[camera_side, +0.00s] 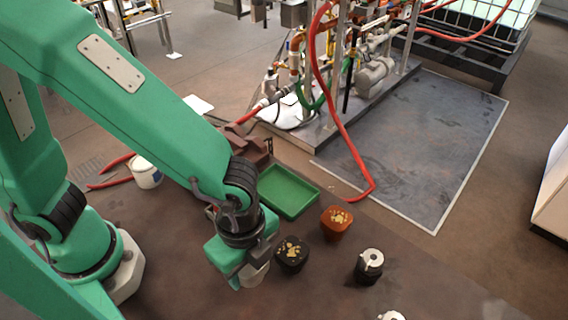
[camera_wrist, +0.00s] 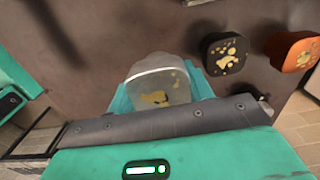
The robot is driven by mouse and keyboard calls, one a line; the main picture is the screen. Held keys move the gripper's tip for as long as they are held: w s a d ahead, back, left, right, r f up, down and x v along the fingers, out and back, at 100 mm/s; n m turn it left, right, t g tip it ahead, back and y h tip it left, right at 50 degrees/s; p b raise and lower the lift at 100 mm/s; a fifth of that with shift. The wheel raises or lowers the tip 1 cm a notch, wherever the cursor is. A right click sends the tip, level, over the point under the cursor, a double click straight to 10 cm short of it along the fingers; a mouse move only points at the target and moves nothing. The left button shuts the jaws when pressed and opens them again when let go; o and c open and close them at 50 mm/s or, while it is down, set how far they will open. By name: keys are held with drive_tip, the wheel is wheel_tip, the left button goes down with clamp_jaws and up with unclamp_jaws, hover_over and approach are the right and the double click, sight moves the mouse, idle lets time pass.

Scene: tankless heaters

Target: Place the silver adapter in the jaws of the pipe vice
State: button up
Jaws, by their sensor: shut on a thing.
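The silver adapter (camera_wrist: 157,82) is a pale grey, tapered piece with gold patches on its top. It sits between the fingers of my gripper (camera_wrist: 160,100) in the wrist view. A reddish-brown block-like device (camera_side: 256,149), which looks like the pipe vice, stands behind the green tray, partly hidden by my arm. Its jaws cannot be made out.
A black piece (camera_side: 292,256) and an orange piece (camera_side: 336,222), both with gold patches, stand right of my gripper. A green tray (camera_side: 312,203) lies behind them. A black, silver-topped part (camera_side: 369,268) stands farther right. A white bucket (camera_side: 146,175) and red hose (camera_side: 362,170) are nearby.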

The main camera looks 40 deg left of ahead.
sight(253, 291)
drive_tip(key=shift+f, duration=1.8)
drive_tip(key=shift+f, duration=0.1)
drive_tip(key=shift+f, duration=1.65)
drive_tip(key=shift+f, duration=0.15)
drive_tip(key=o, duration=1.3)
drive_tip(key=shift+r, duration=6.15)
